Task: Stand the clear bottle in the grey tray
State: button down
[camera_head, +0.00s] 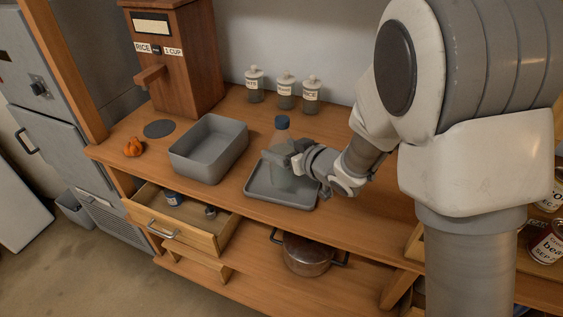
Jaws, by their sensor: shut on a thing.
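The clear bottle (282,124) with a dark blue cap is upright over the shallow grey tray (298,205) on the wooden counter. My gripper (280,155) reaches in from the right and is shut on the bottle's body. The fingers hide part of the bottle. The bottle's lower part shows faintly within the tray's outline; I cannot tell whether its base touches the tray floor.
A deep grey bin (210,150) stands left of the tray. An orange pumpkin-like item (133,147), a wooden rice dispenser (175,60) and several labelled jars (285,92) are also on the counter. Below are an open drawer (185,225) and a pot (306,256).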

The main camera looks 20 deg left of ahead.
jog(key=shift+a+f, duration=0.15)
jog(key=shift+f, duration=1.85)
jog(key=shift+f, duration=0.15)
grip_release()
jog(key=shift+s+d+r, duration=0.1)
jog(key=shift+d+r, duration=0.1)
jog(key=v, duration=1.1)
jog(key=shift+s+d, duration=0.25)
